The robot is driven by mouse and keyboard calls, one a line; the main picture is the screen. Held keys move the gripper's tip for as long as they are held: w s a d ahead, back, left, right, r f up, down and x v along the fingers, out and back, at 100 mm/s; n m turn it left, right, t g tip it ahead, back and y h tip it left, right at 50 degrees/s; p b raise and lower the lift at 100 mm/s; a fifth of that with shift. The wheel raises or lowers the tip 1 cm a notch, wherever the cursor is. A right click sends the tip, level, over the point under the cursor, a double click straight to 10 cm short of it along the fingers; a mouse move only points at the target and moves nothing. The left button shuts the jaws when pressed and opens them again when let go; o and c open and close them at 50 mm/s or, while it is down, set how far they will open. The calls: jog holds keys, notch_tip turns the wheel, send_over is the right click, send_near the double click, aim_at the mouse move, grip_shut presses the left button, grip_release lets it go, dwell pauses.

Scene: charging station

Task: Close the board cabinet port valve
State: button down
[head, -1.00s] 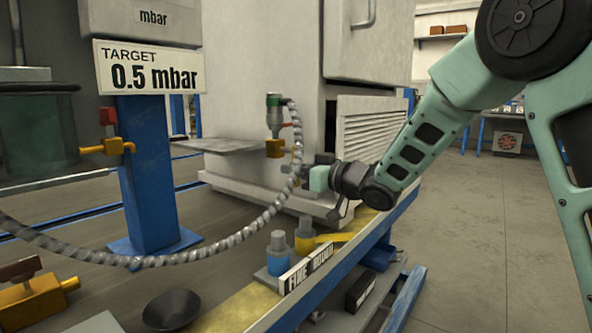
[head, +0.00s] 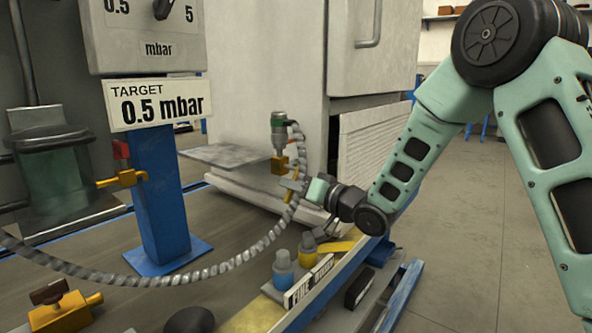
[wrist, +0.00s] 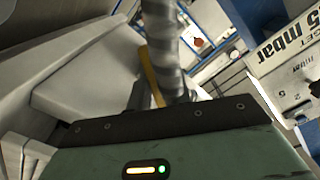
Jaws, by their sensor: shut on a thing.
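The cabinet port valve has a brass body (head: 280,165) in the head view, under a grey-green fitting (head: 278,125) in front of the pale cabinet. A narrow yellow lever (head: 290,184) lies at the fingertips, close to the hose. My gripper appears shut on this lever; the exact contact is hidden. In the wrist view, the yellow lever (wrist: 150,75) and hose (wrist: 165,45) rise beyond the dark edge of my gripper, whose fingertips are mostly hidden.
A blue post (head: 160,195) carries a gauge and a target sign (head: 155,105). A bench ledge with blue-based and yellow-based bottles (head: 283,265) lies below my gripper. The cabinet (head: 375,50) stands behind. Open floor (head: 480,220) is at the right.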

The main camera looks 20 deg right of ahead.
aim_at(289, 191)
jog(key=m+p, duration=0.2)
jog(key=r+m+p, duration=0.1)
jog(key=m+p, duration=0.1)
jog(key=p, duration=0.1)
jog(key=a+r+m+p, duration=0.1)
jog(key=p, duration=0.1)
jog(key=shift+s+r+m+p, duration=0.1)
jog(key=shift+s+m+p, duration=0.2)
jog(key=shift+s+m, duration=0.1)
jog(key=m+p, duration=0.1)
jog(key=p, duration=0.1)
jog(key=r+m+p, duration=0.1)
jog(key=m+p, duration=0.1)
jog(key=shift+s+a+m+p, duration=0.15)
jog(key=shift+m+p, duration=0.15)
jog(key=shift+r+m+p, duration=0.15)
jog(key=shift+m+p, duration=0.65)
jog(key=c, duration=1.3)
grip_release()
jog(key=p+v, duration=0.1)
jog(key=v, duration=1.6)
jog(key=shift+s+p, duration=0.15)
jog(key=shift+p, duration=0.15)
